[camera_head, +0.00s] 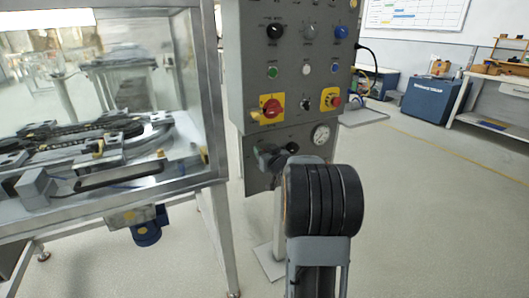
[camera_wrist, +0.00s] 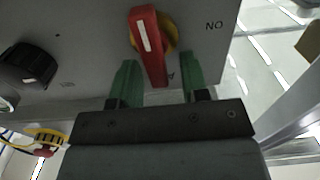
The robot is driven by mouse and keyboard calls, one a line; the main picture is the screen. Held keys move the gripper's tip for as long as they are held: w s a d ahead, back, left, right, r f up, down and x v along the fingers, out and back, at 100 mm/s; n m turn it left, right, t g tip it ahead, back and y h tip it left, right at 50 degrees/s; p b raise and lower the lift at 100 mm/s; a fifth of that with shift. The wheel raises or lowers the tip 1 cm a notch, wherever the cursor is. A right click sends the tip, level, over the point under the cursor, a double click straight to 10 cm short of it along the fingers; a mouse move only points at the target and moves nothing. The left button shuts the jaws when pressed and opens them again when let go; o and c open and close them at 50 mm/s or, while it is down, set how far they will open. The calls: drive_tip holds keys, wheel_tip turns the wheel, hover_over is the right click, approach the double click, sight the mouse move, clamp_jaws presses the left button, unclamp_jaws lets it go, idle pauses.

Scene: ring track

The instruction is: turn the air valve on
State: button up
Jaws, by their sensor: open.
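The air valve's red handle (camera_wrist: 150,45), with a white stripe, sits on a round yellow hub in the wrist view. It runs nearly up and down there, tilted slightly. My gripper (camera_wrist: 159,64) is open, with one green finger on each side of the handle's lower end. Gaps show on both sides, so I see no firm contact. An upside-down ON label (camera_wrist: 214,25) is to the right of the handle. Another mark beside the right finger is mostly hidden. In the head view my arm partly covers the lower grey panel (camera_head: 257,183), and the valve handle is not clear there.
A black knob (camera_wrist: 28,65) is beside the valve. A pressure gauge (camera_head: 320,134) is on the lower panel. Above it is a control box (camera_head: 290,90) with a red rotary switch (camera_head: 271,107) and an emergency stop (camera_head: 333,100). A glazed machine (camera_head: 100,130) stands close on the left.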

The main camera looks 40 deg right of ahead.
clamp_jaws()
idle(0.3)
